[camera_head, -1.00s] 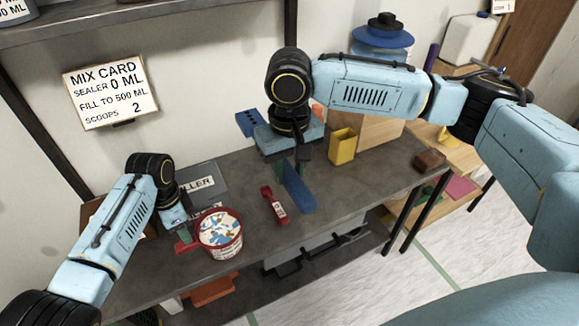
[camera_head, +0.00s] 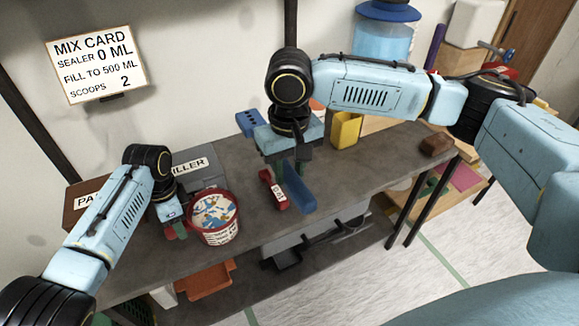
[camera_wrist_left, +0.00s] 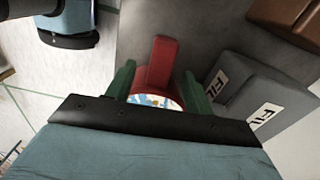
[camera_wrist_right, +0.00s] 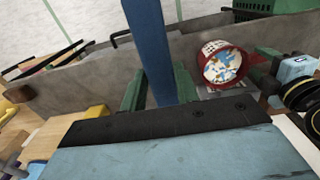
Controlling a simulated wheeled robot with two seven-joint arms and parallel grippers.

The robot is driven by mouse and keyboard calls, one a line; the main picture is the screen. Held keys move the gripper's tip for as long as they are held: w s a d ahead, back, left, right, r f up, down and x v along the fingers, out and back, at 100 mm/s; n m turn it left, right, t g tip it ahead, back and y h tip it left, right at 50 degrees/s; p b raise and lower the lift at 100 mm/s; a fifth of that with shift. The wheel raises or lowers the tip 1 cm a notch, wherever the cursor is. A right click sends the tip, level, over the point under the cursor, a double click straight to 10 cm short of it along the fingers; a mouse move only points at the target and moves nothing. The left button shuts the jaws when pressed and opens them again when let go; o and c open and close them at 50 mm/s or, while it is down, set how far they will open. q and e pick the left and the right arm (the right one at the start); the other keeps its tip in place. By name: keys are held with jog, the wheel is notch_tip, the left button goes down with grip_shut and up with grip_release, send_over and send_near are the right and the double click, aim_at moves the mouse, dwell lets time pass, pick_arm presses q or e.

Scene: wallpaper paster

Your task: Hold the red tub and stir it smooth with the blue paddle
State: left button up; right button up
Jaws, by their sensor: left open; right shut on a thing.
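The red tub (camera_head: 215,217) stands upright on the grey bench, with white, blue and tan unmixed patches inside. My left gripper (camera_head: 178,230) is open at the tub's left side. In the left wrist view the tub's red handle (camera_wrist_left: 155,65) lies between the green fingers (camera_wrist_left: 158,88), with a gap on each side. My right gripper (camera_head: 292,168) is shut on the blue paddle (camera_head: 299,190), right of the tub. The paddle (camera_wrist_right: 150,45) points away between the fingers in the right wrist view, apart from the tub (camera_wrist_right: 222,65). Whether its lower end touches the bench is unclear.
A red labelled tool (camera_head: 273,191) lies between tub and paddle. Behind the tub stand a grey filler box (camera_head: 200,168) and a brown box (camera_head: 85,200). A yellow container (camera_head: 346,130) and a brown block (camera_head: 436,145) are farther right. The bench's front edge is close to the tub.

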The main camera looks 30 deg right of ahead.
pick_arm(q)
jog(key=shift+f+b, duration=1.85)
jog(key=shift+f, duration=0.3)
pick_arm(e)
jog(key=shift+f, duration=2.3)
pick_arm(q)
grip_shut()
grip_release()
jog(key=shift+r, duration=0.1)
pick_arm(e)
jog(key=shift+r, duration=0.15)
pick_arm(q)
jog(key=shift+r+p, duration=0.85)
jog(key=shift+p, duration=0.25)
pick_arm(e)
jog(key=shift+r, duration=1)
